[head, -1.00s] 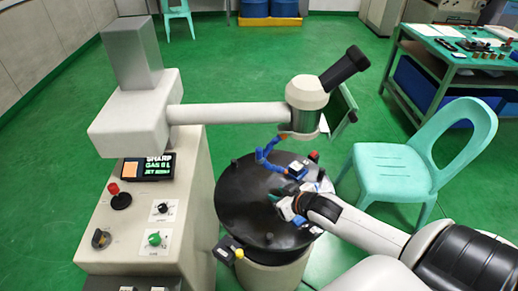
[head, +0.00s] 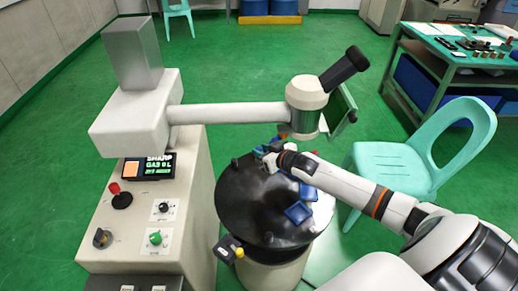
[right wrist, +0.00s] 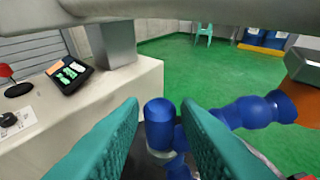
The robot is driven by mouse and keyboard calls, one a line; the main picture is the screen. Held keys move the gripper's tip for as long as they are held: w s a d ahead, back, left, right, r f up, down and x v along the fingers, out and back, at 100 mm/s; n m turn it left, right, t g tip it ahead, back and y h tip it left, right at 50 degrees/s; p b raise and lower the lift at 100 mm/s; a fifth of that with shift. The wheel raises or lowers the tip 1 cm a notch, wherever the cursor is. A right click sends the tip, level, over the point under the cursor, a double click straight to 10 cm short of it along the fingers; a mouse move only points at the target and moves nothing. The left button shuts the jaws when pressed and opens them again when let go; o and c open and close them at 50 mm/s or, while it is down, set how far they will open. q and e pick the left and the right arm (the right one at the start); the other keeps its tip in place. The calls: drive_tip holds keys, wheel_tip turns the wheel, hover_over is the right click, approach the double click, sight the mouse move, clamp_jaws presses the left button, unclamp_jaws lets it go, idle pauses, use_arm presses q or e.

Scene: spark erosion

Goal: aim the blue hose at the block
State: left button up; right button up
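The blue segmented hose (right wrist: 245,111) stands over the round black table (head: 235,205). I cannot make out the block for certain; my right arm covers part of the tabletop. My left gripper is not in view.
Blue trays (head: 298,213) lie on the table's right side under my right forearm. The scope head (head: 307,92) hangs above on a pale arm from the machine cabinet (head: 140,235). A teal chair (head: 395,168) stands to the right.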

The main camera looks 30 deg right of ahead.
drive_tip(key=shift+x, duration=1.15)
clamp_jaws()
drive_tip(key=shift+s, duration=0.1)
